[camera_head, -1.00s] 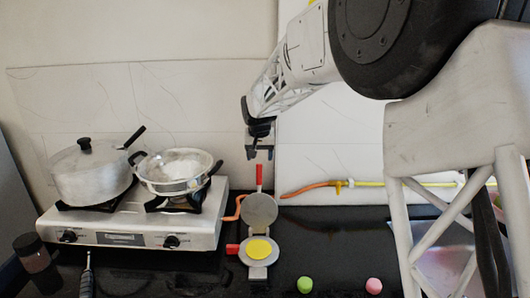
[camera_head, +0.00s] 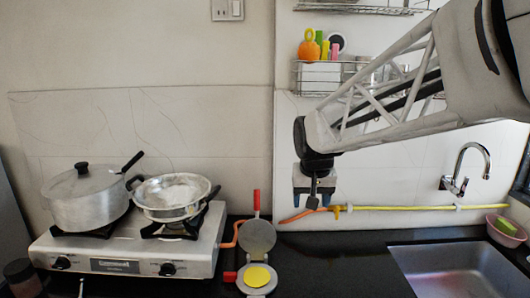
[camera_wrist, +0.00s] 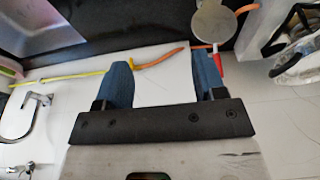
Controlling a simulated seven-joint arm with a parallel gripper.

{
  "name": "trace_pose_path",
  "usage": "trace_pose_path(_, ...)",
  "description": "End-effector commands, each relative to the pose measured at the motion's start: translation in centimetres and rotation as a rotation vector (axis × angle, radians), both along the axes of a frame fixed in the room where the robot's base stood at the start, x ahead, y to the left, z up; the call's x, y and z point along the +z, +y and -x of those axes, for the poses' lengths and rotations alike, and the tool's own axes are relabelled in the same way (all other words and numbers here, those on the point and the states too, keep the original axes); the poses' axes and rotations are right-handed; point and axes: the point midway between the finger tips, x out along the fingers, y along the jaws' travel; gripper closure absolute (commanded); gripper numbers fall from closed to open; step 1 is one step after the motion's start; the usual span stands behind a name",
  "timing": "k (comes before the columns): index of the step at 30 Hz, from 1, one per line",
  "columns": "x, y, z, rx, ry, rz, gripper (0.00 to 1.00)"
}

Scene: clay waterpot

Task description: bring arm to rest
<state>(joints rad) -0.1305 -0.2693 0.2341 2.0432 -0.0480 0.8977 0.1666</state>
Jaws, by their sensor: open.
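My gripper (camera_head: 314,204) hangs below my arm in front of the white wall, left of the sink, and points down. Its two blue fingers stand apart with nothing between them in the wrist view (camera_wrist: 162,75). In the head view it shows just above the orange end of the hose (camera_head: 300,215); I cannot tell the depth gap. No clay pot is in view.
A stove (camera_head: 128,252) at left bears a lidded pot (camera_head: 85,205) and a pan (camera_head: 172,211). A press (camera_head: 257,237) with a yellow disc (camera_head: 257,277) lies open beside it. The sink (camera_head: 455,272) and tap (camera_head: 462,165) are at right. The counter between (camera_head: 335,265) is clear.

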Motion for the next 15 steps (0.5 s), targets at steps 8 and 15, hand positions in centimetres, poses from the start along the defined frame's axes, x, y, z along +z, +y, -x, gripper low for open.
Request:
trace_pose_path(8, -0.3, -3.2, 8.8, -0.005, 0.001, 0.001, 0.36)
trace_pose_path(15, -1.6, -5.2, 16.2, -0.008, 0.003, 0.001, 0.36)
